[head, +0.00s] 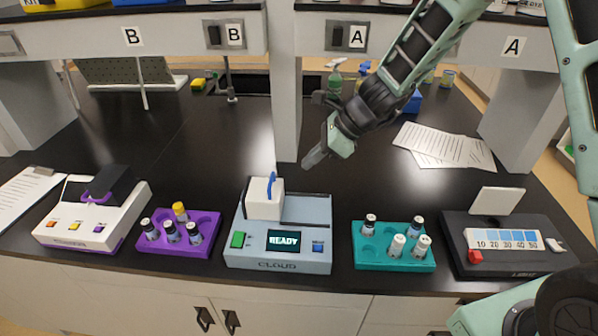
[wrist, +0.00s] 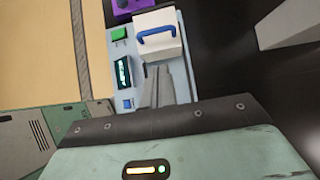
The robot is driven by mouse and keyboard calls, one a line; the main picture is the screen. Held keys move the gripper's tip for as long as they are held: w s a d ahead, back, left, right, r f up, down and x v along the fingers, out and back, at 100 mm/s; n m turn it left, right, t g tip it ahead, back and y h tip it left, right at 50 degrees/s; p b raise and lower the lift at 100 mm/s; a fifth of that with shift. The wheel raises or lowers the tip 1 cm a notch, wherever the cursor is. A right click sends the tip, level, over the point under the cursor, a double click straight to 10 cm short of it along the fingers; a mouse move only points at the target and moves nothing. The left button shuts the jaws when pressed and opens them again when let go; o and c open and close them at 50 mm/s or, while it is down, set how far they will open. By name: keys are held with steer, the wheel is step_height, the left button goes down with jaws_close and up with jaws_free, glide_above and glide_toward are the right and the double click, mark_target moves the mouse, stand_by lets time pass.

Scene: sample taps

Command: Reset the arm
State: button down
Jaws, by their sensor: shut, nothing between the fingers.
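My gripper (head: 316,157) is shut and empty. It hangs in the air above the black bench, behind and to the right of the grey CLOUD device (head: 283,233) in the head view. My arm comes in from the upper right. In the wrist view the shut fingers (wrist: 160,84) point over the CLOUD device (wrist: 134,97), whose white block with a blue handle (wrist: 155,38) shows beyond the fingertips. The device's screen reads READY in the head view.
A purple rack (head: 208,222) and a teal rack (head: 368,260) hold vials on either side of the CLOUD device. A white device (head: 60,230) stands far left, a black device (head: 520,262) far right. A grey post (head: 286,100) rises behind. Papers (head: 440,147) lie back right.

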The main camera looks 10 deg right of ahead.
steer(key=w+v, duration=0.1)
steer(key=v, duration=0.4)
steer(key=s+a+f+n+g+h+b, duration=0.1)
steer(key=s+a+n+g+h+b, duration=0.2)
steer(key=s+n, duration=0.6)
steer(key=s+a+n+b, duration=0.2)
steer(key=s+a+n, duration=0.4)
steer(key=s, duration=0.5)
steer(key=s+d+f+n+h+b, duration=0.1)
steer(key=s+d+n+h+b, duration=0.1)
steer(key=s+n, duration=0.8)
steer(key=d+n+h, duration=0.1)
steer(key=d+n, duration=0.1)
steer(key=n, duration=0.2)
steer(key=shift+s+d+f+t+h, duration=0.15)
steer(key=shift+f+t+h, duration=0.2)
steer(key=shift+t+h, duration=0.05)
